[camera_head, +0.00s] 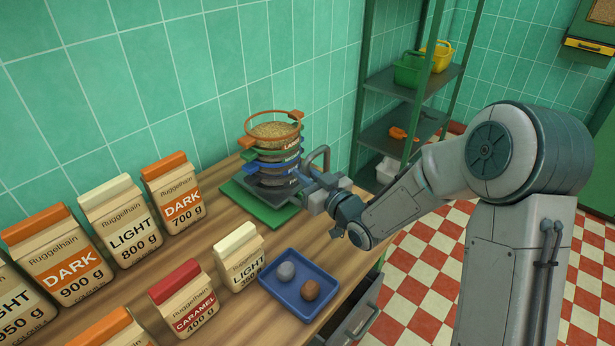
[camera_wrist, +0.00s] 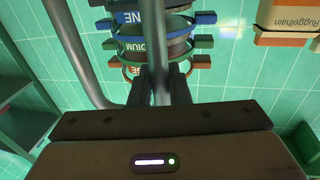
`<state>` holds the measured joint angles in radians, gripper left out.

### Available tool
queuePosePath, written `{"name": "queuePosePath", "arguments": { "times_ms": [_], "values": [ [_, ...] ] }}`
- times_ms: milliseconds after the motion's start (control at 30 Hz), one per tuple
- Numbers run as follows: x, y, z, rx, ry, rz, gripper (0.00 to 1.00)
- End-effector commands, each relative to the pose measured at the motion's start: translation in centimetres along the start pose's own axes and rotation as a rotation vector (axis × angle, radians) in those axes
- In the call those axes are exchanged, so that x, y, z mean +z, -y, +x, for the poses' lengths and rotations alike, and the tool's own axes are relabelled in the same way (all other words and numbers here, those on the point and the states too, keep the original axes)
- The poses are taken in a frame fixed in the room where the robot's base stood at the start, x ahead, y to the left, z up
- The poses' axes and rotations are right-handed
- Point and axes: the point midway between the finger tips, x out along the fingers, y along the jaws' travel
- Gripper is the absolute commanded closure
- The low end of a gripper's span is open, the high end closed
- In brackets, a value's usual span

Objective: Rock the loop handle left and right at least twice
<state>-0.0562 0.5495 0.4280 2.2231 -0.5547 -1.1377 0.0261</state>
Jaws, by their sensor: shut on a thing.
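The grey loop handle (camera_head: 325,156) stands at the right side of a stack of round sieves on a green base (camera_head: 262,208). My gripper (camera_head: 308,188) is beside the stack, at the loop handle. In the wrist view my gripper (camera_wrist: 159,84) is shut on one straight grey bar of the loop handle (camera_wrist: 159,45), with a dark finger on each side. Another bar of the loop runs along the left of that view. The sieves (camera_head: 277,160) have orange, green, blue and dark rims, and the top one holds grain. My gripper hides part of the handle's lower end.
A blue tray (camera_head: 278,297) with a grey ball (camera_head: 286,271) and a brown ball (camera_head: 310,290) lies in front of the stack. Several labelled grain bags (camera_head: 129,229) stand to the left. A green shelf (camera_head: 400,85) with bins stands behind right, and an open drawer (camera_head: 356,322) below the worktop.

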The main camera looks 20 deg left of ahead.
Motion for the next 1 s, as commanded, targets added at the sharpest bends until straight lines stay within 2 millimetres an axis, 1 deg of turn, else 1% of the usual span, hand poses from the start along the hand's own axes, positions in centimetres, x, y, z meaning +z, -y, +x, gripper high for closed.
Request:
{"name": "queuePosePath", "arguments": {
  "times_ms": [67,100,167,433,567,667,767,1000],
  "values": [
    [0.0,0.0,0.0,0.000,0.001,0.001,1.00],
    [0.0,0.0,0.0,0.000,0.001,0.001,0.81],
    [0.0,0.0,0.0,0.000,0.001,0.001,0.64],
    [0.0,0.0,0.0,0.000,0.001,0.001,0.64],
    [0.0,0.0,-0.7,0.000,0.002,0.000,0.64],
    [0.1,-0.1,-2.1,0.002,0.002,0.000,0.64],
    [0.1,-0.1,-4.3,0.003,0.003,-0.001,0.64],
    [0.1,-0.1,-10.4,0.004,0.003,-0.001,0.64]
  ]
}}
